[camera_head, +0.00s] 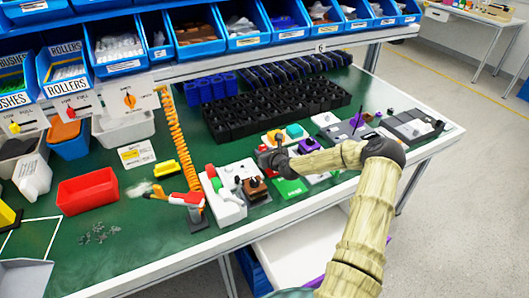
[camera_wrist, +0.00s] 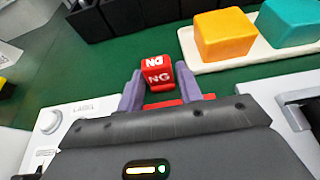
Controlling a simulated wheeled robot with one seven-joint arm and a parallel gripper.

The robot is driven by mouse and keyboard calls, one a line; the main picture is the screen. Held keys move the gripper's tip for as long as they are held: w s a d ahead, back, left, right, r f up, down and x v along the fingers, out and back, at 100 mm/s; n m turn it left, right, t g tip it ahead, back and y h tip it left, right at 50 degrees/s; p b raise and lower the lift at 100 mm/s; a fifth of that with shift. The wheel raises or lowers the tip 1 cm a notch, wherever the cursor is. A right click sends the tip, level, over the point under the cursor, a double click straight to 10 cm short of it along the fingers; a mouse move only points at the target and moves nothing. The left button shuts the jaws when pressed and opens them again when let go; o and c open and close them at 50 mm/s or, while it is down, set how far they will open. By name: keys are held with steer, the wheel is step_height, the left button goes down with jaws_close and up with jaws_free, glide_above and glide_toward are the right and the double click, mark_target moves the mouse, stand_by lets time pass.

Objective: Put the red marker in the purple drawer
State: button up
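A small red block marked NG, the red marker (camera_wrist: 158,73), shows between my two purple fingertips in the wrist view. A flat red piece shows just below it, between the fingers. My gripper (camera_wrist: 159,80) has a finger on each side of the block; whether the fingers press on it cannot be told. In the head view my gripper (camera_head: 264,158) is low over the right half of the bench, and the block is hidden there. Below the bench front a white drawer stands pulled out, with a purple front edge (camera_head: 316,282) partly hidden by my arm.
An orange block (camera_wrist: 223,36) and a teal block (camera_wrist: 290,20) sit on a white tray just beyond. Black racks (camera_head: 275,110) stand behind. White switch boxes (camera_head: 222,195) flank the gripper.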

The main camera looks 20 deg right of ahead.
steer(key=shift+r, duration=0.2)
steer(key=v, duration=1.1)
steer(key=shift+s+r, duration=0.1)
steer(key=shift+s, duration=0.25)
steer(key=shift+o, duration=0.2)
steer(key=shift+s, duration=0.15)
